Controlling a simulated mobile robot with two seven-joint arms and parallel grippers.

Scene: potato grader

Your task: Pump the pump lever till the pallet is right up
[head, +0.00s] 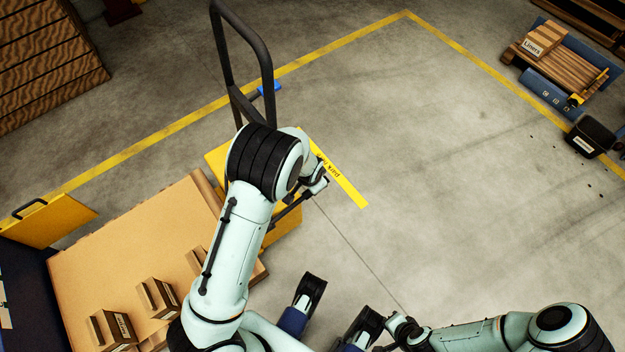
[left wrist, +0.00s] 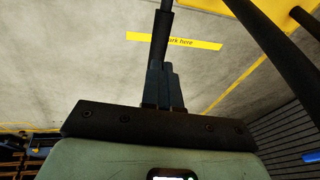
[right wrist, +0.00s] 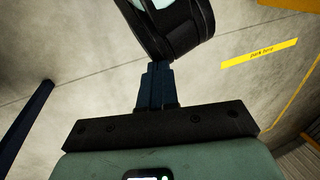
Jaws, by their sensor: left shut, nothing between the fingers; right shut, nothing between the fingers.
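A yellow wheeled lift truck (head: 222,160) with a tall black handle frame (head: 268,65) stands left of centre, partly hidden by my left arm. A dark bar (head: 287,212), which looks like the pump lever, slants from the yellow body up to my left gripper (head: 318,187). In the left wrist view a dark rod (left wrist: 163,30) runs up beyond the shut fingers of my left gripper (left wrist: 158,80). I cannot tell whether they touch. A broad tan wooden deck (head: 120,235), perhaps the pallet, lies beside the truck; its height is unclear. My right gripper (head: 400,328) is shut and empty at lower right.
Small boxes (head: 112,330) stand on the tan deck. A yellow "park here" strip (head: 345,185) lies on the floor. Slatted wood with a liners box (head: 543,40) and a black bin (head: 590,137) are at the far right. The middle floor is open.

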